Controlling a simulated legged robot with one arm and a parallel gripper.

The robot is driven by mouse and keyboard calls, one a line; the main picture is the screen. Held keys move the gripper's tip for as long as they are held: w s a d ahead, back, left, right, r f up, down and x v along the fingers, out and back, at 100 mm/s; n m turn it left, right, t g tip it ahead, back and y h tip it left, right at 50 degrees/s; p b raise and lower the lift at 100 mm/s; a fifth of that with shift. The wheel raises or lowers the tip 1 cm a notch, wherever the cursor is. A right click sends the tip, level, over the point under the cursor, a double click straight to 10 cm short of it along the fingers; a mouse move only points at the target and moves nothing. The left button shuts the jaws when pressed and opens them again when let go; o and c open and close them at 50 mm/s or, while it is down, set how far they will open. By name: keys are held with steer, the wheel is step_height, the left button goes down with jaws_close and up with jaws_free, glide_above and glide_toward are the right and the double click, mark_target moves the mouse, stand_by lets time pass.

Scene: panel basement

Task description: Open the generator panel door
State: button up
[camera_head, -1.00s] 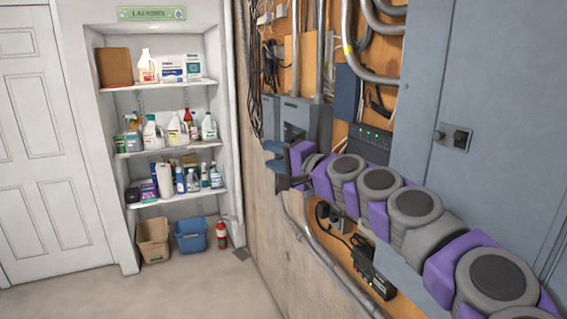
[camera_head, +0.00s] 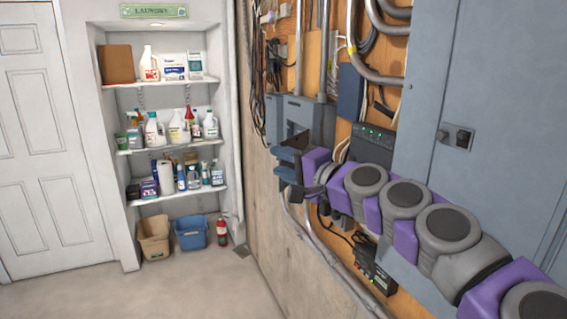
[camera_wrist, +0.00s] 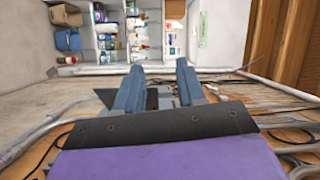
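A large grey wall panel (camera_head: 492,100) with a small dark latch (camera_head: 456,138) fills the right side of the head view; its door looks shut. A smaller grey box (camera_head: 298,108) is on the wall farther along, behind my gripper (camera_head: 284,164). I cannot tell which one is the generator panel. My gripper is just below and in front of the smaller box, its fingers pointing left. Contact cannot be told. In the wrist view my gripper (camera_wrist: 158,82) has its two blue-grey fingers spread, with grey and dark box parts visible between and beyond them.
Conduits (camera_head: 377,32), cables and a black device with green lights (camera_head: 371,142) crowd the wooden backboard. A shelf unit (camera_head: 180,148) with bottles stands at the back, with a tan bin (camera_head: 153,238) and blue bin (camera_head: 190,234) below. The floor (camera_head: 120,292) at left is clear.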

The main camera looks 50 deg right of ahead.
steer(key=d+g+p, duration=0.1)
steer(key=p, duration=0.1)
steer(key=w+d+n+g+p, duration=0.1)
steer(key=p, duration=0.1)
steer(key=d+r+n+y+p, duration=0.1)
steer(key=d+p, duration=0.1)
steer(key=shift+w+g, duration=0.25)
steer(key=shift+g, duration=0.15)
steer(key=c, duration=0.6)
steer(key=shift+w+d+r+n+g+p, duration=0.15)
steer(key=shift+n+g+p, duration=0.25)
steer(key=shift+g+p, duration=0.45)
jaws_close()
steer(key=s+d+r+g+h+p, duration=0.3)
steer(key=s+d+r+g+p, duration=0.3)
steer(key=p, duration=0.4)
steer(key=w+d+f+g+p, duration=0.1)
steer(key=w+f, duration=0.8)
steer(key=w, duration=0.1)
steer(key=shift+w+d+f, duration=0.25)
steer(key=shift+d+f, duration=0.1)
